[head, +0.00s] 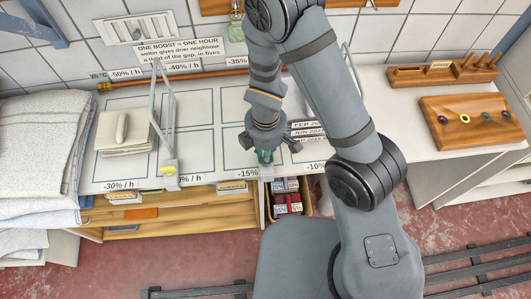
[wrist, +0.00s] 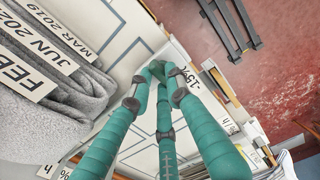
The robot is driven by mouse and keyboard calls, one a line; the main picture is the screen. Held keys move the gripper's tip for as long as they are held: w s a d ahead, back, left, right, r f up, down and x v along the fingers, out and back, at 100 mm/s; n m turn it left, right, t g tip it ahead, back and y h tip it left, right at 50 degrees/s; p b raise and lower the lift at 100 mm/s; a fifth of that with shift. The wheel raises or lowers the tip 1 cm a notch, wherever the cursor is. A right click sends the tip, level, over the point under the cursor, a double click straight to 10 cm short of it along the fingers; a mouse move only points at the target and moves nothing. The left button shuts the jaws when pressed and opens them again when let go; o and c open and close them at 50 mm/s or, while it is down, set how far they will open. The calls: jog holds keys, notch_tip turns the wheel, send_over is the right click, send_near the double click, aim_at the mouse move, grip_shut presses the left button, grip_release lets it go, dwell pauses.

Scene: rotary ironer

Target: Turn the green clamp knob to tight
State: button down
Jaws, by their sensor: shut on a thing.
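My gripper (head: 265,150) reaches down to the front edge of the white table, just above the -15% label. In the wrist view its long teal fingers (wrist: 160,78) come together at their tips. They are shut on the green clamp knob (wrist: 157,68), of which only a small dark green part shows between the fingertips. In the head view a bit of green shows under my gripper, but I cannot tell knob from fingertips there. The knob's turn position and any tight mark are hidden.
A metal clamp with a yellow block (head: 168,169) stands to the left. Grey cloths with date cards (wrist: 55,85) lie close by. A wooden board with coloured rings (head: 472,120) is at the right.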

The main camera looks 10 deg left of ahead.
dwell(0.4)
jog(key=c, duration=1.6)
grip_release()
jog(key=shift+c, duration=0.2)
